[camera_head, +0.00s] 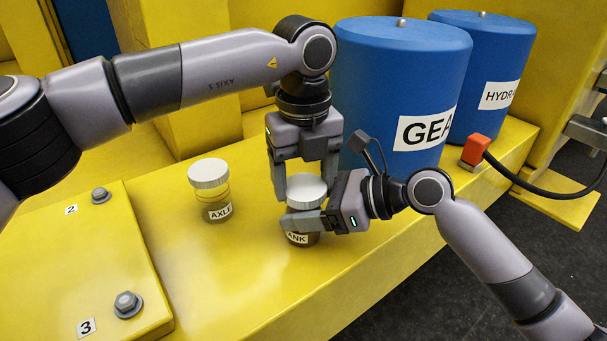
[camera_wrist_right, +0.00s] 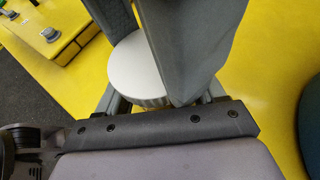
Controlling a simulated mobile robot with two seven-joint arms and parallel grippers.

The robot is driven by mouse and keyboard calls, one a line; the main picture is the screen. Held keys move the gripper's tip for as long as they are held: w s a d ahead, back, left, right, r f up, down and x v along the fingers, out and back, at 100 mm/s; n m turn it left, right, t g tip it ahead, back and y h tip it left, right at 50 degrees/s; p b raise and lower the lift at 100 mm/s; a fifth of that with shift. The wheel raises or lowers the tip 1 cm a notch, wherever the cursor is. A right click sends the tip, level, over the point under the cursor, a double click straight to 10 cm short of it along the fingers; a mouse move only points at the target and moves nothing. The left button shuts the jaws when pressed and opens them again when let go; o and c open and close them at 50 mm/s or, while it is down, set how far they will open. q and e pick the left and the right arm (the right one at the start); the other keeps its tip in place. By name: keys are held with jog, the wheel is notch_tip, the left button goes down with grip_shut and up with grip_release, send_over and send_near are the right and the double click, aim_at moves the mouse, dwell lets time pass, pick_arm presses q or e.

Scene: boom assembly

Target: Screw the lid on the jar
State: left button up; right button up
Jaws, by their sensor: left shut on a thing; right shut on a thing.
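The jar (camera_head: 301,239) stands upright on the yellow surface, its label partly covered and ending in "ANK". A white ribbed lid (camera_head: 306,187) sits level at the jar's top; the seam between them is hidden by my grippers. My left gripper (camera_head: 305,184) points straight down from above, shut on the lid with one finger on each side. My right gripper (camera_head: 300,215) reaches in from the right, shut around the jar just below the lid. In the right wrist view the lid (camera_wrist_right: 138,72) shows from above, partly covered by my left gripper's dark fingers.
A second jar (camera_head: 215,198), labelled "AXL", stands to the left with a white lid on. Two blue tanks (camera_head: 395,80) (camera_head: 495,60) stand behind and right. A raised yellow plate (camera_head: 70,265) with bolts is at left. A red block (camera_head: 476,149) with a black cable sits right.

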pick_arm(q)
jog(key=shift+s+f, duration=0.2)
jog(key=shift+f, duration=0.75)
jog(key=shift+r+g+y, duration=0.3)
jog(key=shift+w+a+r, duration=0.1)
jog(key=shift+a+r, duration=0.1)
jog(key=shift+r, duration=0.05)
dwell(0.5)
